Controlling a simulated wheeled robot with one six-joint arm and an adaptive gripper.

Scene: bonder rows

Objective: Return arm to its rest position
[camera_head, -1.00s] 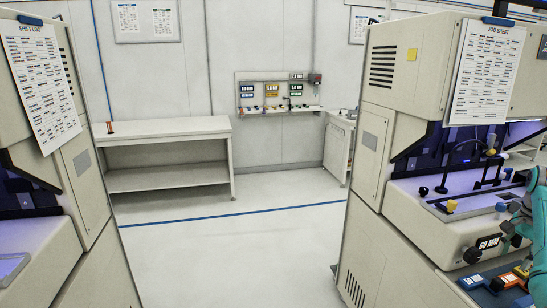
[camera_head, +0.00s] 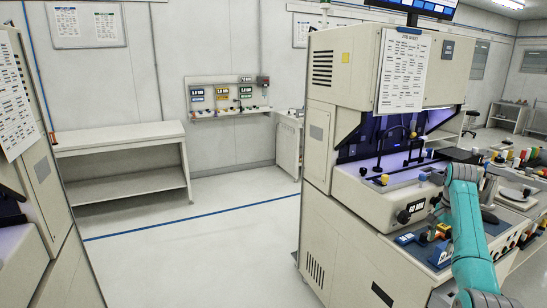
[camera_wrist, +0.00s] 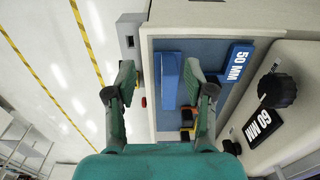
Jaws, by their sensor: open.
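My gripper (camera_wrist: 160,92) is open in the wrist view, its two teal-tipped fingers spread apart with nothing held between them. Beyond the fingers lies a blue mat or tray (camera_wrist: 205,58) on the bonder's front shelf, with a blue block (camera_wrist: 168,75) on it. My teal arm (camera_head: 470,235) shows at the right of the head view, in front of the right bonder (camera_head: 340,205). The gripper's fingers cannot be made out in the head view.
A "60 MM" label (camera_wrist: 264,128) and black knob (camera_wrist: 277,90) are close to the right finger. A "50 MM" blue piece (camera_wrist: 238,62) lies on the mat. Another bonder (camera_head: 45,190) stands left. A bench (camera_head: 120,137) is at the back; the aisle floor between is clear.

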